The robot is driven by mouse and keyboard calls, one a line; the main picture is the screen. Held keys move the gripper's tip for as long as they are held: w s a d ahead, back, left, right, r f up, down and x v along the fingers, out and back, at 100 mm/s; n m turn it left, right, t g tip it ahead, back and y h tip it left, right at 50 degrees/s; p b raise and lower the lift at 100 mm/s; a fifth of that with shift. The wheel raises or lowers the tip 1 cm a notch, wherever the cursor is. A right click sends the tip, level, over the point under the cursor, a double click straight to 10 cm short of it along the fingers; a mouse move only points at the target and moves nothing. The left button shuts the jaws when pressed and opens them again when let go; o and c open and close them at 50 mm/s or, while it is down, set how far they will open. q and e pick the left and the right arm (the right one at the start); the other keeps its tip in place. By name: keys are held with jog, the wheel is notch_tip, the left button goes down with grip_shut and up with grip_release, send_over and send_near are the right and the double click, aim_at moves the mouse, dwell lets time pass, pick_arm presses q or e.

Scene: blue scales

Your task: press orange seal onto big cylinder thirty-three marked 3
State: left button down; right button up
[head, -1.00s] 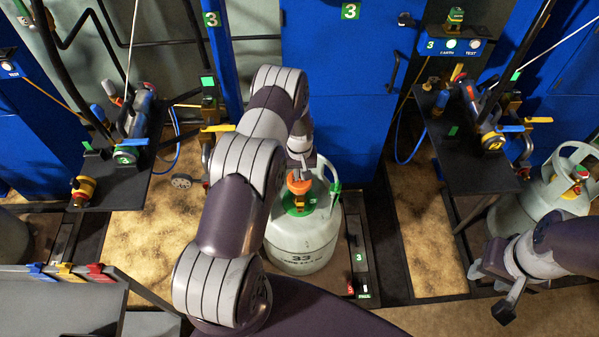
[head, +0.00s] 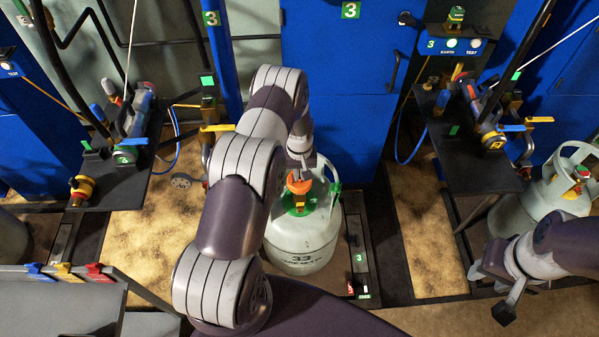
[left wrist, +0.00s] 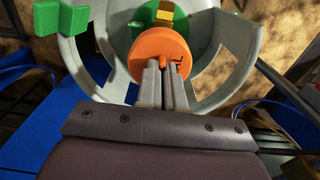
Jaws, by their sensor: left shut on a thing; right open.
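The big cylinder (head: 303,247) is pale grey-green, marked 33, and stands upright at the centre of the head view. Its green top (left wrist: 202,40) and brass valve (left wrist: 172,12) show inside the grey collar in the left wrist view. My left gripper (head: 300,168) reaches down inside the collar, shut on the orange seal (head: 299,184). In the left wrist view the seal (left wrist: 158,52) is at the fingertips and overlaps the lower part of the valve; I cannot tell whether they touch. My right gripper (head: 490,290) is open and empty at the lower right.
A second cylinder (head: 556,195) stands at the right. Black shelves with handles and fittings stand left (head: 118,185) and right (head: 480,160). A blue cabinet (head: 340,90) rises behind the cylinder. A grey board with coloured clips (head: 65,271) is at the lower left.

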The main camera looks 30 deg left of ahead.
pick_arm(q)
jog(key=shift+f+b, duration=1.3)
jog(key=shift+f, duration=0.25)
jog(key=c, duration=1.2)
grip_release()
